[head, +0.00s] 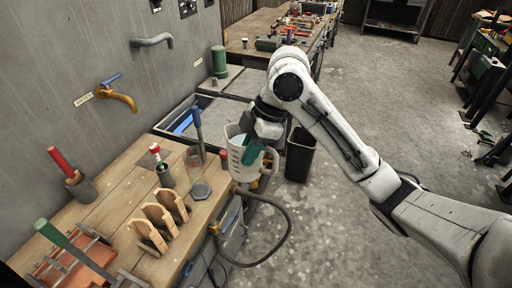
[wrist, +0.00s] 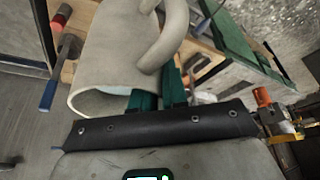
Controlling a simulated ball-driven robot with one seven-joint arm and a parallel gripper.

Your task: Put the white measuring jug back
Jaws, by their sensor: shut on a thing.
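The white measuring jug (head: 238,158) is held by my gripper (head: 258,152) near the right edge of the wooden workbench, beside the sink. In the head view it looks roughly upright, with dark markings on its side. In the wrist view the jug (wrist: 115,50) fills the upper left, with its open rim toward the camera and its handle (wrist: 165,38) on the right. Whether the jug's base touches the bench is hidden.
The sink (head: 185,122) lies behind. A black bin (head: 300,155) stands on the floor at right.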

